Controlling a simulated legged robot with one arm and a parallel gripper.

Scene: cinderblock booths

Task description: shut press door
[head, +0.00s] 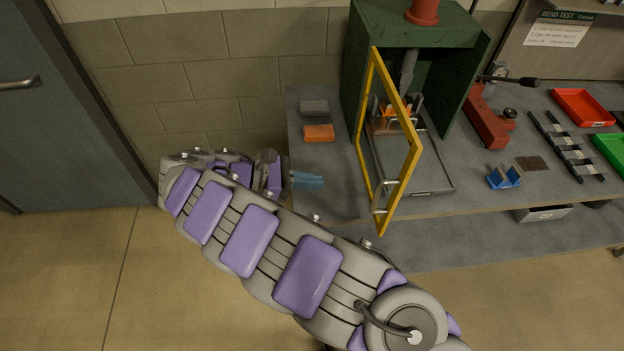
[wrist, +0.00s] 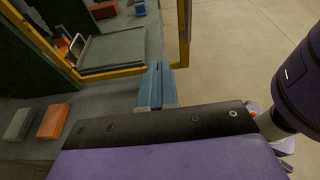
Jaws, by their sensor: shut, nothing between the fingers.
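The green press (head: 362,75) stands on the grey bench. Its yellow-framed door (head: 409,170) is open and swung out from the press's left front edge toward the bench front. A grey handle (head: 379,196) is on the door's free side. My gripper (head: 320,181) has blue fingers, shut and empty, left of the door and apart from it in the head view. In the wrist view, my fingertips (wrist: 158,66) are close to the door's yellow lower frame (wrist: 115,72); I cannot tell whether they touch. Inside the press is an orange and grey fixture (head: 385,120).
An orange block (head: 319,133) and a grey block (head: 314,107) lie on the bench left of the press. A red vise-like tool (head: 487,120), a blue bracket (head: 504,178) and a red tray (head: 582,107) are to the right. The floor in front is clear.

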